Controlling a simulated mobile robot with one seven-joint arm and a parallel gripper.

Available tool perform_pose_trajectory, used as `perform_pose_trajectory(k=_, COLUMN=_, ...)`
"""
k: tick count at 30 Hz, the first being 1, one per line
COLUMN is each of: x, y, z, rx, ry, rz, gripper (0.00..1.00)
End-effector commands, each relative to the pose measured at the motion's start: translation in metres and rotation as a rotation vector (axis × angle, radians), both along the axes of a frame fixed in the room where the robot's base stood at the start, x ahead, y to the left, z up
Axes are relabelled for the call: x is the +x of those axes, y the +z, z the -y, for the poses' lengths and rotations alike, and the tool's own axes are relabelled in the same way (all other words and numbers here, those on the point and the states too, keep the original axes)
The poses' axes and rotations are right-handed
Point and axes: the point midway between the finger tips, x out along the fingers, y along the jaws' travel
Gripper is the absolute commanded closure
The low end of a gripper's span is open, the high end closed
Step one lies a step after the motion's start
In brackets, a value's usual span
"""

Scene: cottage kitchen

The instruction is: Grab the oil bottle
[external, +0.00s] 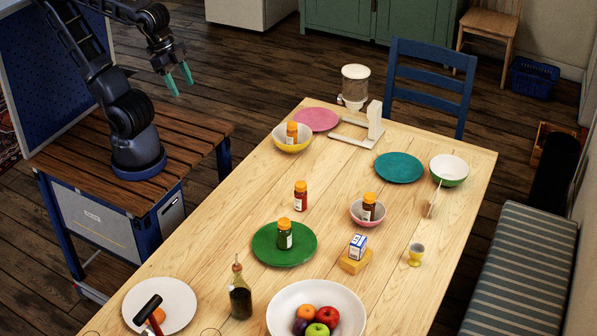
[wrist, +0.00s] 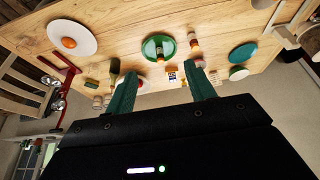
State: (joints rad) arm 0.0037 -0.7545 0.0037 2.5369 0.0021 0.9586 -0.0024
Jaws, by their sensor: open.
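The oil bottle (external: 240,297) is dark with a narrow neck and an orange-brown top. It stands upright on the wooden table, between the green plate and the white plate, near the front in the external view. In the wrist view, a small dark bottle shape near the left fingertip may be it, but I cannot tell for sure. My gripper (external: 181,82) has teal fingers, spread apart and empty. It is raised at the upper left of the external view, far from the bottle. The fingers also show in the wrist view (wrist: 164,76).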

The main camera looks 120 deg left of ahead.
Motion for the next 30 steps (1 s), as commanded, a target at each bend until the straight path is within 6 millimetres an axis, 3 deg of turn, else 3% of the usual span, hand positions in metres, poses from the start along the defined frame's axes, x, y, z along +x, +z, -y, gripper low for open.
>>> perform_pose_trajectory(k=20, x=0.002, y=0.0, z=0.001, rx=-0.005, ry=0.005, rz=-0.002, gripper=0.49)
perform_pose_trajectory(k=25, x=0.021, y=0.002, z=0.011, rx=-0.07, ry=0.06, rz=-0.022, gripper=0.49)
perform_pose_trajectory(k=30, x=0.058, y=0.001, z=0.033, rx=-0.19, ry=0.176, rz=-0.067, gripper=0.49)
